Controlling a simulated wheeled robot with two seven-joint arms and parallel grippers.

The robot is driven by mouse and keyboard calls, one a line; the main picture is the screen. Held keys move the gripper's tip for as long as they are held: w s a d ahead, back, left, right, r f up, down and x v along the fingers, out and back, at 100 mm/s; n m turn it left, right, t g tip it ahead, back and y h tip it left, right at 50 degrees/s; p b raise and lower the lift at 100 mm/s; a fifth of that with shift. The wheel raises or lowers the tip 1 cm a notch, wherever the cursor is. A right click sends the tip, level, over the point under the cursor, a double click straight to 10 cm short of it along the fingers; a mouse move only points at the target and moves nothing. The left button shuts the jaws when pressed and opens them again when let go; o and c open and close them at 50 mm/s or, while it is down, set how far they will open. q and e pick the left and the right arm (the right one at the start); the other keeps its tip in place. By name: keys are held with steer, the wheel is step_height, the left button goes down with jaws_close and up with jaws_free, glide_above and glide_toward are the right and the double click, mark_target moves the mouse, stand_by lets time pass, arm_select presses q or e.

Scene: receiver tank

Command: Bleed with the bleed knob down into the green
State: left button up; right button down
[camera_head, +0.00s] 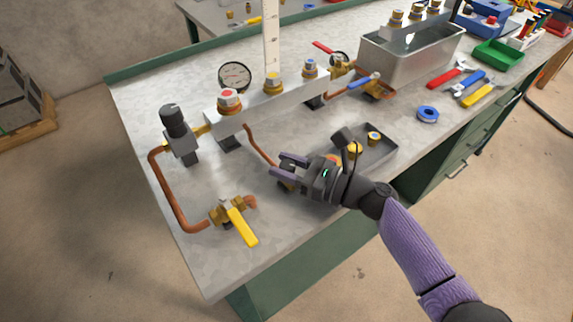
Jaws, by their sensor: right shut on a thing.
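My right gripper (286,166) is low over the bench, at the lower end of a thin copper tube (260,147) that comes down from the white manifold (262,99). Its fingers are shut on what appears to be the bleed knob, which they almost wholly hide. A round gauge (235,76) with a white face stands behind the manifold; its needle and any green band are too small to read. My left gripper is out of view.
A yellow-handled valve (240,226) and a black-knobbed regulator (173,122) stand at the left on copper pipe. A metal bin (412,60) and wrenches (468,82) are farther back.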

mark_target(287, 164)
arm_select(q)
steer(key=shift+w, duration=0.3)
arm_select(e)
steer(key=shift+c, duration=1.5)
jaws_free()
steer(key=shift+r, duration=0.1)
step_height(287, 164, up, 6)
steer(key=p, duration=0.3)
steer(key=shift+p, duration=0.4)
step_height(287, 164, up, 4)
steer(key=shift+f+p, duration=0.1)
steer(key=shift+p, duration=0.85)
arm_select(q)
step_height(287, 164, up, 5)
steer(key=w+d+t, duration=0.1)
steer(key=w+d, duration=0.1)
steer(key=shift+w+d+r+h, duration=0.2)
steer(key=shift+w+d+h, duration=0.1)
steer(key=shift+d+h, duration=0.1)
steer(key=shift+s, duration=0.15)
